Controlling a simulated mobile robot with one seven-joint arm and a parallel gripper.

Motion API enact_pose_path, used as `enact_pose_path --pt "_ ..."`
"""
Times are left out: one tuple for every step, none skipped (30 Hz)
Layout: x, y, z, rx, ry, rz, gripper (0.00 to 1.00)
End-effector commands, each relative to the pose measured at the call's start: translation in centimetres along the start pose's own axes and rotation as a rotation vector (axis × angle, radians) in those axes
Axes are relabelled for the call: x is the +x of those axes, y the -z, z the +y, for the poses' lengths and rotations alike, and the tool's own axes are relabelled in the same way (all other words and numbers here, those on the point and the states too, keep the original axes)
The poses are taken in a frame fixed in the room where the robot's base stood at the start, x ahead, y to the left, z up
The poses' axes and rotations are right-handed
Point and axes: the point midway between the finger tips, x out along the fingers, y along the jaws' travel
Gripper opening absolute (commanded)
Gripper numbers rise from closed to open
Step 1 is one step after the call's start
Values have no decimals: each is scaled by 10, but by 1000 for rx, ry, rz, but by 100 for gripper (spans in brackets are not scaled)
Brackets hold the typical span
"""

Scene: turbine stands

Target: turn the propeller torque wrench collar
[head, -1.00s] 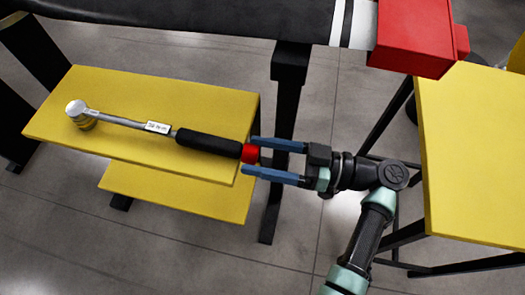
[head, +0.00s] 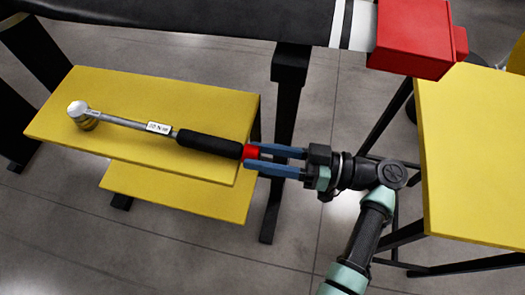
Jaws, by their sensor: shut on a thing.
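The torque wrench lies along the yellow bench (head: 75,135), its round head (head: 78,110) at the left end and its black grip (head: 208,144) toward the right. A small white label (head: 159,128) sits on its silver shaft. The red collar (head: 251,152) is at the wrench's right end, at the bench's right edge. My gripper (head: 252,157) reaches in from the right, its blue fingers shut on the red collar. The fingertips partly cover the collar.
A lower yellow step (head: 175,193) juts out below the bench. A black stand leg (head: 285,140) rises close behind my fingers. A red box (head: 413,37) is at the upper right, and another yellow table (head: 475,150) stands at the right. Grey floor is clear at the bottom.

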Motion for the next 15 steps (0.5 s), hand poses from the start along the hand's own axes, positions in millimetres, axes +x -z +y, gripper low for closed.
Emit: enact_pose_path --pt "0 1 0 31 4 -2 0" --pt "0 1 0 53 6 -2 0" --pt "0 1 0 83 8 -1 0" --pt "0 2 0 107 10 -1 0" --pt "0 2 0 133 12 -1 0" --pt "0 2 0 168 16 -1 0" --pt "0 2 0 195 18 -1 0" --pt "0 2 0 224 21 -1 0" --pt "0 2 0 262 24 -2 0" --pt "0 2 0 291 27 -2 0" --pt "0 2 0 318 29 -2 0" --pt "0 2 0 356 31 -2 0" --pt "0 2 0 386 34 -1 0" --pt "0 2 0 414 37 -1 0" --pt "0 2 0 452 40 -1 0"
